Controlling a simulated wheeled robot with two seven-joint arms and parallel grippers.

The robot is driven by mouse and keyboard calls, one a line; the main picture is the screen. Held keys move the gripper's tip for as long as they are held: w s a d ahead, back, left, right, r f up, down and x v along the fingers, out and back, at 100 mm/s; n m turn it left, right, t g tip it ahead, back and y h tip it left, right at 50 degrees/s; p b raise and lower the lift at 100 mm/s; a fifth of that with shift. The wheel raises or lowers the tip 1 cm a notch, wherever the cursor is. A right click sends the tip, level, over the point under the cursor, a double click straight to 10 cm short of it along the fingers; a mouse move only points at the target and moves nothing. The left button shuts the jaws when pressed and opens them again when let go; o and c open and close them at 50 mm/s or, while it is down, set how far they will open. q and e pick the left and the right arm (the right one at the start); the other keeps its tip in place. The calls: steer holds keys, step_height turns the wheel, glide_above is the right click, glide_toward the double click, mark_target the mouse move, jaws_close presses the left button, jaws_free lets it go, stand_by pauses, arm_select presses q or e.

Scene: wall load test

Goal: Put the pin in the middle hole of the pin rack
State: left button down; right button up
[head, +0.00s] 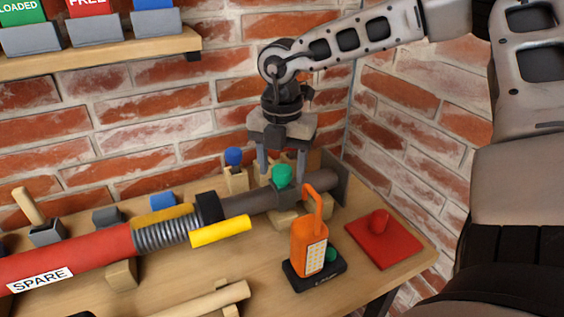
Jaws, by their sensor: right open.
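My right gripper (281,172) points down over the back right of the bench, its two grey fingers apart. A green-knobbed piece (281,174) shows between the fingertips, by the dark end of the long tube. I cannot tell whether it is the pin or how deep it sits. A blue-knobbed piece (234,157) stands on a small wooden block (237,180) left of the gripper. The tube and fingers hide much of the wooden parts behind, so the pin rack and its middle hole cannot be made out surely. My left gripper is out of view.
The long red tube marked SPARE (75,262) lies across wooden supports. An orange handled device (310,245) stands on a black base in front. A red plate with a red knob (383,245) lies at the right. Brick walls close the back and right.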

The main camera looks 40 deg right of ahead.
steer(key=shift+r+p, duration=0.25)
steer(key=shift+p, duration=0.25)
steer(key=r+b, duration=0.1)
steer(key=r, duration=0.1)
steer(key=r+b, duration=0.1)
steer(key=shift+a+r, duration=0.2)
steer(key=shift+r, duration=0.2)
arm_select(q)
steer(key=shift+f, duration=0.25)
arm_select(e)
step_height(320, 180, up, 12)
steer(key=shift+s+f, duration=0.15)
steer(key=shift+s, duration=0.05)
